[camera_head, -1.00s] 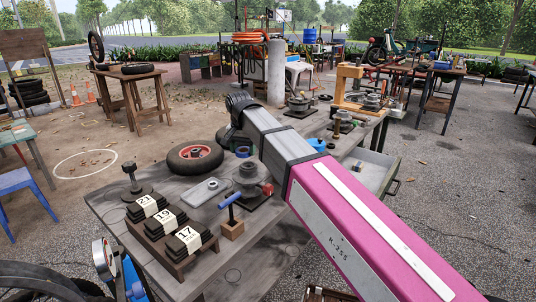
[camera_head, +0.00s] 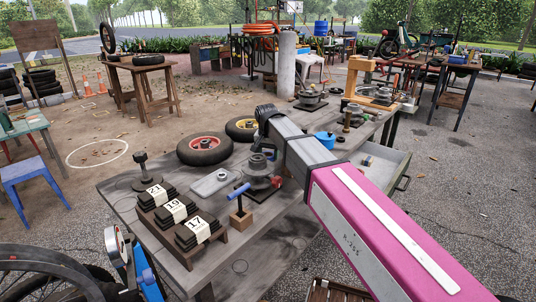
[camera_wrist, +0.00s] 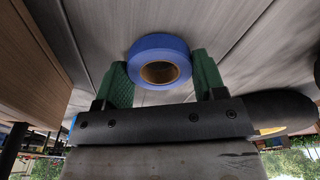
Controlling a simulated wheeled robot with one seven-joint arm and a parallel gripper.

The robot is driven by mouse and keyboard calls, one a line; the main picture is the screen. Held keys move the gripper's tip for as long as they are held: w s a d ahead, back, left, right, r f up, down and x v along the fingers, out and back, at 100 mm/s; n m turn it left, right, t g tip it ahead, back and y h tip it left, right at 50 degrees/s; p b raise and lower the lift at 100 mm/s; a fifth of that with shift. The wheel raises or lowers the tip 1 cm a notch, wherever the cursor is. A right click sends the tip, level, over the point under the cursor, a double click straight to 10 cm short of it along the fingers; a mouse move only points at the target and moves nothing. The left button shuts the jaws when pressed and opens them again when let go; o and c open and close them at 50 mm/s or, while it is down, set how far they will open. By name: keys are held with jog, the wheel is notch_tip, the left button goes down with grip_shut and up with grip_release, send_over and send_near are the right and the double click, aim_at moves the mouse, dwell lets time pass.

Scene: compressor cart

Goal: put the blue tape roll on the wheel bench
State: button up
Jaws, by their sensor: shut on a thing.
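The blue tape roll (camera_wrist: 160,50) shows in the wrist view between the two green fingers of my gripper (camera_wrist: 162,74). The gripper is shut on it, and its round hole faces the camera. In the head view the end of my arm and my gripper (camera_head: 266,116) are over the grey workbench (camera_head: 118,196). I cannot clearly make out the tape roll there. A wooden bench (camera_head: 140,68) at the back left carries one wheel (camera_head: 108,38) standing upright and another (camera_head: 148,59) lying flat; it looks like the wheel bench. My gripper is well to its right and nearer.
On the grey workbench are two small wheels (camera_head: 205,149), a rack of numbered blocks (camera_head: 175,212), a blue-handled tool (camera_head: 240,206) and a blue pot (camera_head: 325,139). An open drawer (camera_head: 385,165) juts from its right side. Open ground lies towards the wooden bench.

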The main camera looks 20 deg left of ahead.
jog(key=shift+f, duration=0.2)
jog(key=o, duration=0.9)
jog(key=r, duration=0.4)
jog(key=s+r, duration=0.1)
jog(key=r, duration=0.7)
jog(key=shift+s+r, duration=0.1)
jog(key=shift+s, duration=0.15)
